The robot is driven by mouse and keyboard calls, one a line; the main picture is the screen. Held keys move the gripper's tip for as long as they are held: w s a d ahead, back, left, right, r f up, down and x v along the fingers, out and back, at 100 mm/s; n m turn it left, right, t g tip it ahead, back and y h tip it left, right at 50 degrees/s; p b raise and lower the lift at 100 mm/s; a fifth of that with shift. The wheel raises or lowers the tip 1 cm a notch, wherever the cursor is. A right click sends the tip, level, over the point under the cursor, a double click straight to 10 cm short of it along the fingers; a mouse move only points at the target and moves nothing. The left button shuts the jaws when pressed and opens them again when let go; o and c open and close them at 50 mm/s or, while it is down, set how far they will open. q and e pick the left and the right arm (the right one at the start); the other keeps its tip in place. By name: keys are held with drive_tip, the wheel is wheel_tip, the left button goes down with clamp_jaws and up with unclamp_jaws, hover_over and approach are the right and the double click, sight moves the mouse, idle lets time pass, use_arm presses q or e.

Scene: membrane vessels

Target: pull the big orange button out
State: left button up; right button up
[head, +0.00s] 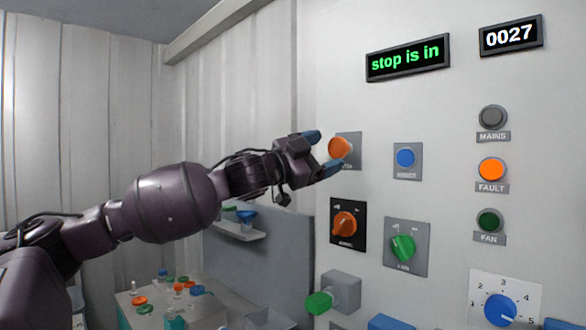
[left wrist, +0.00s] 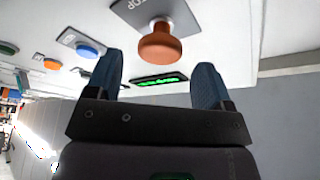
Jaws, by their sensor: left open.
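The big orange button (head: 339,148) is a mushroom-shaped knob on a grey plate on the white panel. In the left wrist view the orange button (left wrist: 160,44) stands out from its plate, which reads STOP. My left gripper (head: 326,152) is open at the button, with one blue fingertip above and one below it in the head view. In the left wrist view the fingers (left wrist: 157,85) are apart, and the button shows beyond them, between their lines. I cannot tell whether either finger touches it. The display (head: 408,58) reads "stop is in". My right gripper is not in view.
A blue button (head: 405,157) is right of the orange one. An orange rotary knob (head: 345,224) and a green knob (head: 403,247) are below. A green-ended lever (head: 319,302) sticks out lower down. A table (head: 125,297) with small vessels stands at lower left.

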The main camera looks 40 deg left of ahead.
use_arm(q)
drive_tip(key=shift+b+v, duration=0.45)
drive_tip(key=shift+v, duration=0.55)
drive_tip(key=p+v, duration=0.1)
drive_tip(key=v, duration=0.4)
drive_tip(key=shift+s, duration=0.25)
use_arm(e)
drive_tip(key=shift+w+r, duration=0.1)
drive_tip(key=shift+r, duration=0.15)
use_arm(q)
drive_tip(key=shift+a+f, duration=0.1)
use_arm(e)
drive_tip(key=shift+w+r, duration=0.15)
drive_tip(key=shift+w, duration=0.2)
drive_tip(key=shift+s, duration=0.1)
